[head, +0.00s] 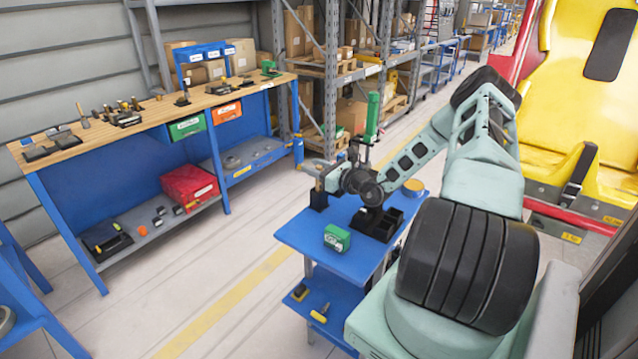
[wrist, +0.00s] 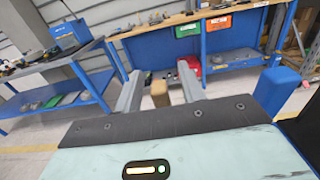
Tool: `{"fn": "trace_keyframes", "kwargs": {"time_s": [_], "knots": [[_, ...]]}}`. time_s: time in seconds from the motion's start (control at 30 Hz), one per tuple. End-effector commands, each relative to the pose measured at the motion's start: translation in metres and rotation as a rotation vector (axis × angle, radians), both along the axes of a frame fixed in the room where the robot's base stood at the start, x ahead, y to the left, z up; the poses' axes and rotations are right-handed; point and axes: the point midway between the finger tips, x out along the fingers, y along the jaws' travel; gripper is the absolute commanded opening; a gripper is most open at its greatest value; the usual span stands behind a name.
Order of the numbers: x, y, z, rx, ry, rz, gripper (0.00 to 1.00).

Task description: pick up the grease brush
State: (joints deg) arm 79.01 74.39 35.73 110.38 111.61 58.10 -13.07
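A tan, wooden-looking piece, which looks like the handle of the grease brush (head: 319,184), stands upright in a small black holder (head: 318,201) at the back left of the blue cart (head: 300,235). My gripper (head: 317,168) is at the upper part of this handle. In the wrist view the handle's tan end (wrist: 160,94) lies between my two grey fingers (wrist: 159,78), with a gap showing on each side. My gripper is open. The brush's lower end is hidden in the holder.
The cart top also holds a green box (head: 337,237), a black divided bin (head: 378,222), a tall green tool (head: 371,118) and a yellow round tin (head: 413,187). Yellow-handled tools (head: 320,312) lie on its lower shelf. A wooden-topped workbench (head: 150,108) stands left across clear floor.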

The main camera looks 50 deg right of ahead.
Motion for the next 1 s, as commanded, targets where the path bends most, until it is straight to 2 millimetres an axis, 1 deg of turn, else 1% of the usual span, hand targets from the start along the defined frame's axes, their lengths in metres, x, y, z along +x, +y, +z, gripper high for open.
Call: {"fn": "trace_keyframes", "kwargs": {"time_s": [0.07,0.27,0.3,0.37,0.4,0.43,0.8,0.93,1.0], "knots": [[0.004,0.000,0.000,0.000,0.000,0.000,0.40],[0.005,0.000,-0.001,0.000,0.001,0.000,0.40],[0.004,0.000,-0.001,0.000,0.001,0.000,0.34],[0.004,0.000,-0.001,0.000,0.001,0.000,0.18],[0.004,0.000,-0.001,0.000,0.001,0.000,0.07],[0.004,0.000,-0.001,0.000,0.001,0.000,0.00],[0.004,0.000,0.001,0.000,0.000,0.000,0.00],[0.004,0.000,0.008,0.000,0.000,-0.001,0.00],[0.004,0.000,0.015,-0.001,0.001,0.000,0.00]]}}
